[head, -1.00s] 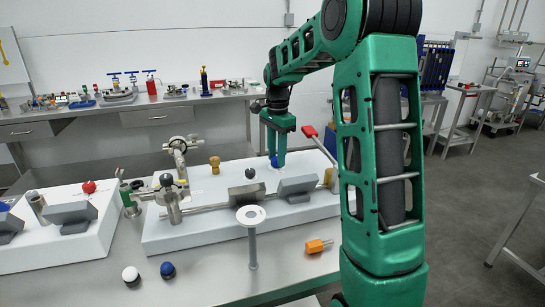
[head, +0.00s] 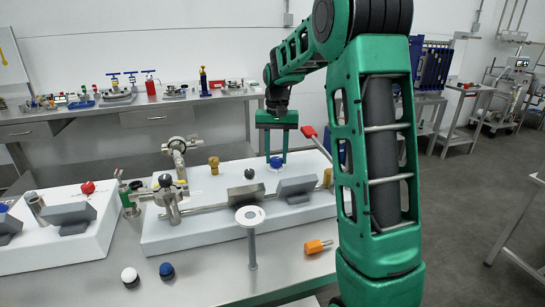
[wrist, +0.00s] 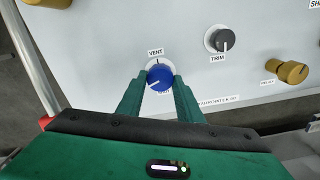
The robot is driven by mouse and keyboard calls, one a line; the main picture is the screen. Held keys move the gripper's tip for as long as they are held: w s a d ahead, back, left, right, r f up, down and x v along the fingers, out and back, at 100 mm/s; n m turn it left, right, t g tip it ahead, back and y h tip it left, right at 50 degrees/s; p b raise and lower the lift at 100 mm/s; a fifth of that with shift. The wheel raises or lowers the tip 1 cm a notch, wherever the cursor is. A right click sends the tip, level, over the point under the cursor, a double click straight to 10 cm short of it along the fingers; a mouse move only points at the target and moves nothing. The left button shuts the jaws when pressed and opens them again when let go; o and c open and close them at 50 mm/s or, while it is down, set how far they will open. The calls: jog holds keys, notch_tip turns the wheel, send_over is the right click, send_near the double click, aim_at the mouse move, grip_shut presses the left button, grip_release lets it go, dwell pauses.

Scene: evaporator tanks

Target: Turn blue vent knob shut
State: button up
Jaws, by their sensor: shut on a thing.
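The blue vent knob (wrist: 160,76) sits on the white panel under a "VENT" label in the wrist view. A white pointer line on its face points toward the lower left. In the head view the blue knob (head: 276,162) shows between my two green fingers. My gripper (head: 276,158) is shut on the knob from above, with one finger on each side; its fingertips also show beside the knob in the wrist view (wrist: 159,82). Another label below the knob is mostly hidden.
On the same panel are a grey trim knob (wrist: 219,40) and a brass relay knob (wrist: 292,72). The white panel block (head: 200,235) also carries pipes, grey boxes and a red-handled lever (head: 309,132). An orange-handled piece (head: 318,246) lies on the steel table in front.

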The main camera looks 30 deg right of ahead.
aim_at(276, 158)
jog(key=n, duration=0.4)
jog(key=shift+w+a+r+n, duration=0.15)
jog(key=shift+w+a+n, duration=0.05)
jog(key=shift+n, duration=0.1)
jog(key=n, duration=0.4)
jog(key=shift+n, duration=0.3)
jog(key=n, duration=0.5)
jog(key=shift+d+n, duration=0.1)
jog(key=shift+n, duration=0.2)
jog(key=shift+s+d+n, duration=0.15)
jog(key=shift+n, duration=0.55)
jog(key=shift+d, duration=0.1)
jog(key=o, duration=1)
jog(key=shift+d, duration=0.1)
jog(key=shift+o, duration=0.2)
jog(key=shift+a, duration=0.2)
notch_tip(276, 158, up, 10)
jog(key=shift+r, duration=0.25)
